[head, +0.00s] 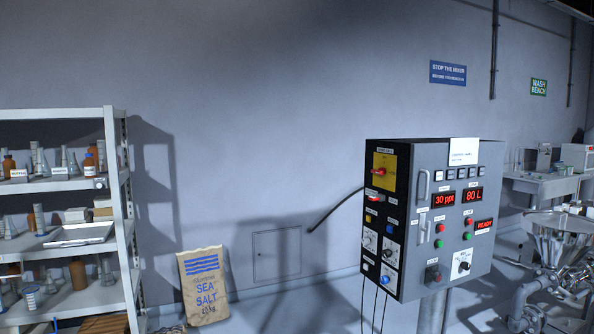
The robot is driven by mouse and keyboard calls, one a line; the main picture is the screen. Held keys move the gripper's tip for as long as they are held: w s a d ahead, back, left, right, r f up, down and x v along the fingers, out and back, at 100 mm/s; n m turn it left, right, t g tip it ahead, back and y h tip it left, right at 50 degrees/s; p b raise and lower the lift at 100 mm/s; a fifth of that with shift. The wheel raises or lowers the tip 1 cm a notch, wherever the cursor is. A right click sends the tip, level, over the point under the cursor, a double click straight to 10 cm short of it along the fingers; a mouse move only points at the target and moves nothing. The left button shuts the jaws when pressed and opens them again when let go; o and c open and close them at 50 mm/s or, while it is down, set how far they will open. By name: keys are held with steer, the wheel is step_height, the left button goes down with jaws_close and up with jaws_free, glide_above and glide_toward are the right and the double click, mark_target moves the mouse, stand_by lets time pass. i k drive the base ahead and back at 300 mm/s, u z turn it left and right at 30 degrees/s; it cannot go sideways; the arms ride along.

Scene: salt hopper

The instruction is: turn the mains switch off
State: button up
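A grey control cabinet (456,206) stands on a post right of the middle in the head view. Its black side panel (386,152) faces left and carries a yellow plate (387,161) with a red rotary handle (378,171), which looks like the mains switch. The handle appears to lie roughly level, but its label is too small to read. Below it is another small red-and-grey switch (376,197). The front displays are lit, reading "30 ppt", "80 L" and "READY" (484,226). My gripper is not in view.
A shelf rack (115,190) with bottles and a tray stands at the left. A sea salt sack (203,286) leans on the wall. A steel hopper (556,240) stands close right of the cabinet. Cables hang below the cabinet. The space left of the cabinet looks clear.

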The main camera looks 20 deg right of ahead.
mark_target(381, 172)
steer(key=u, duration=0.5)
steer(key=i, duration=2.45)
steer(key=z, duration=0.6)
